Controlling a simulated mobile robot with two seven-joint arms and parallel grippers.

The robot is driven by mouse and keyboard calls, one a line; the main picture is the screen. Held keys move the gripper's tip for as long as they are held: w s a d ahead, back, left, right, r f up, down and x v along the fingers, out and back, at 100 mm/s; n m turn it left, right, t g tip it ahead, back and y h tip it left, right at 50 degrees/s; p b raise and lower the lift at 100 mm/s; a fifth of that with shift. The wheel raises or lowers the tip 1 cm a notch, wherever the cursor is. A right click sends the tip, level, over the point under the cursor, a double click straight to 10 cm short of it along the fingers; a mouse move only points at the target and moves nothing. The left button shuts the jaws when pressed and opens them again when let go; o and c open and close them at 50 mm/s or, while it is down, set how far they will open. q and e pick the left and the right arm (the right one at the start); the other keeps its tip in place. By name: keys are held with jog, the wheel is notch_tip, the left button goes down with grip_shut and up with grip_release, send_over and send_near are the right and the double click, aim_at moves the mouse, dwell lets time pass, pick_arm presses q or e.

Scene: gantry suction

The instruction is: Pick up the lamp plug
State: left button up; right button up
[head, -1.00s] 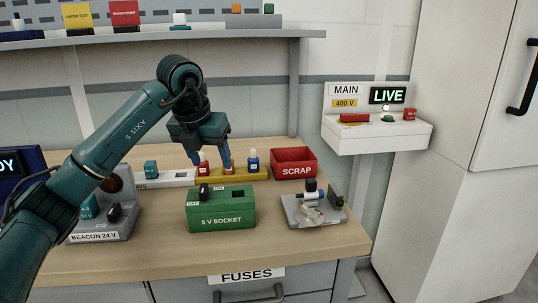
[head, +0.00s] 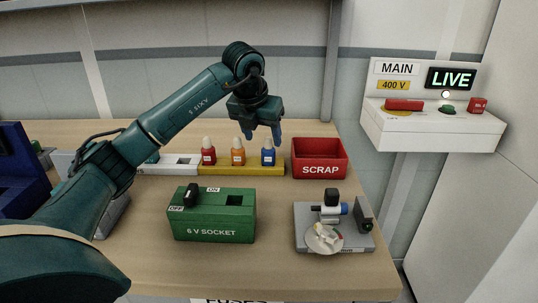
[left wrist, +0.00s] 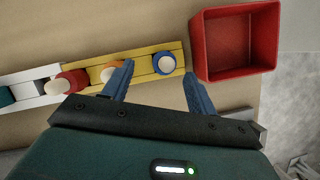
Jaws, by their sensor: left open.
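My left gripper (head: 265,136) is open and empty. It points down just above and behind the blue bottle (head: 268,152). In the left wrist view its fingers (left wrist: 158,70) stand either side of the blue bottle's white cap (left wrist: 167,64). No part is labelled as the lamp plug. A grey base (head: 303,240) at the right carries a black and blue fitting (head: 332,205), a white dish (head: 325,243) and a black block (head: 364,214); I cannot tell which is the plug. The green 6 V socket box (head: 212,220) has a square hole. My right gripper is not in view.
Red (head: 208,155) and orange (head: 238,156) bottles stand with the blue one in a yellow rack (head: 240,170). A red scrap bin (head: 320,170) is right of it. The main switch box (head: 433,130) reads LIVE. The bench front between socket box and grey base is clear.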

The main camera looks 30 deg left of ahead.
aim_at(268, 147)
pick_arm(q)
jog(key=x, duration=0.6)
jog(key=shift+w+d+f, duration=0.1)
jog(key=shift+w+d, duration=0.2)
jog(key=c, duration=1.1)
